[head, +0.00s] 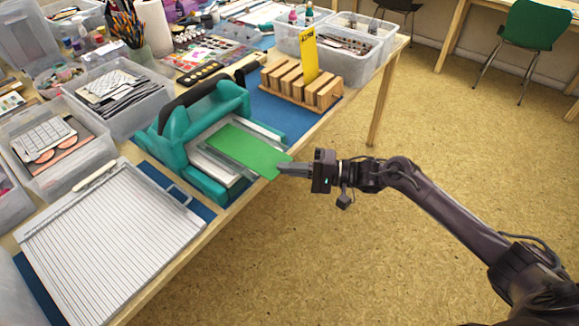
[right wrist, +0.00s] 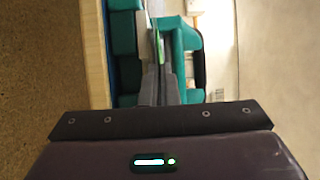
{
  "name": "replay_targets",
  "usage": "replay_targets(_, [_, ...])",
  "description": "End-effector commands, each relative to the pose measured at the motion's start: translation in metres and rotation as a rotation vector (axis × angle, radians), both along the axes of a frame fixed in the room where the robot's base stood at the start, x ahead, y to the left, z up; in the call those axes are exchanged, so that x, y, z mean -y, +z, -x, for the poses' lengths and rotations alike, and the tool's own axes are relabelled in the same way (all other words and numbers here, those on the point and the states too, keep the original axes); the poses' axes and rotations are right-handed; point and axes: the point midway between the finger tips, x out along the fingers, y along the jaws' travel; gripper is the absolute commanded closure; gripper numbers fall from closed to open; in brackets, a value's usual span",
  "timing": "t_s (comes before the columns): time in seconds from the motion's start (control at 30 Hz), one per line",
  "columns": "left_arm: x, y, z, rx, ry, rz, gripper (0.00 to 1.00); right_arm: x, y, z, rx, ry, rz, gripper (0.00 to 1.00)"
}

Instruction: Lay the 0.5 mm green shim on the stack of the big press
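The green shim (head: 245,150) is a flat green sheet over the open bed of the big teal press (head: 180,138), which has a black handle. My right gripper (head: 284,169) is shut on the shim's near right corner, at the table's front edge. In the right wrist view the fingers (right wrist: 160,88) close on the shim (right wrist: 158,45), seen nearly edge-on, with teal parts of the press (right wrist: 184,45) around it. The shim hides most of the stack; I cannot tell whether it touches it. My left gripper is not in view.
A wooden rack (head: 325,97) behind the press holds an upright yellow sheet (head: 309,55). A white ridged board (head: 105,240) lies left of the press. Clear bins (head: 125,125) and art supplies crowd the table's back. The floor at right is open.

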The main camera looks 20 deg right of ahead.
Motion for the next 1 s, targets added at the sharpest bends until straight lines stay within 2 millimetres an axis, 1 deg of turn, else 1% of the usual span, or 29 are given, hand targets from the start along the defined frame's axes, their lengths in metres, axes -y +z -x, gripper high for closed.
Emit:
replay_targets(0.17, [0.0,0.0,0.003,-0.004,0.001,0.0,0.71,0.0,0.0,0.0,0.0,0.0,0.0,1.0])
replay_targets(0.2, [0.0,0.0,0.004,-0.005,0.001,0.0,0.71,0.0,0.0,0.0,0.0,0.0,0.0,0.93])
replay_targets(0.37, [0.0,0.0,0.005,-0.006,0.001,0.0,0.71,0.0,0.0,0.0,0.0,-0.001,0.001,0.73])
replay_targets(0.67, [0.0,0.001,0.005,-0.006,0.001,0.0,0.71,0.001,0.0,0.001,-0.002,-0.001,0.001,0.73])
replay_targets(1.0, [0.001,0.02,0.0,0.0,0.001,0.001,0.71,0.013,0.002,0.016,-0.002,-0.001,0.001,0.73])
